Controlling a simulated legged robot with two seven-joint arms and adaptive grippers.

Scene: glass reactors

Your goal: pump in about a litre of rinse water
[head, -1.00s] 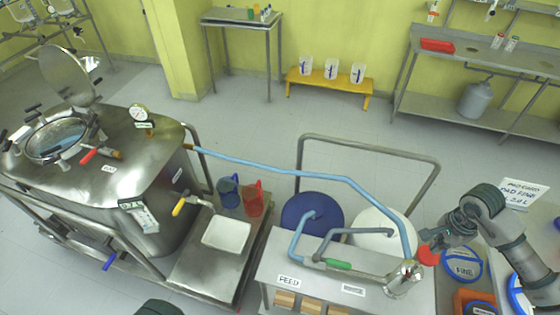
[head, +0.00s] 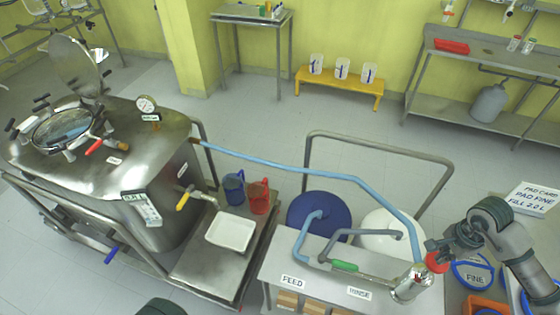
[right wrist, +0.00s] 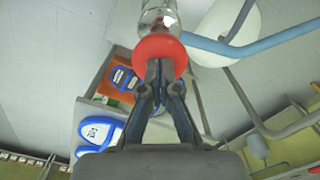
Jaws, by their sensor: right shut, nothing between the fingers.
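The pump (head: 408,285) is a metal body with a red round knob (head: 437,262) at the right end of the bench marked FEED and RINSE. My right gripper (head: 436,246) is at the knob. In the right wrist view its shut, empty fingers (right wrist: 160,66) point at the red knob (right wrist: 160,46) and seem to touch it. A green-handled valve (head: 344,267) sits on the grey pipe. The white drum (head: 376,224) stands behind the RINSE label (head: 359,293). A blue hose (head: 300,169) runs from the pump to the steel reactor (head: 150,170). My left gripper is out of view.
A blue drum (head: 328,204) stands beside the white one, before a cart rail (head: 390,145). Blue (head: 233,186) and red (head: 258,197) jugs and a white tray (head: 231,232) are by the reactor.

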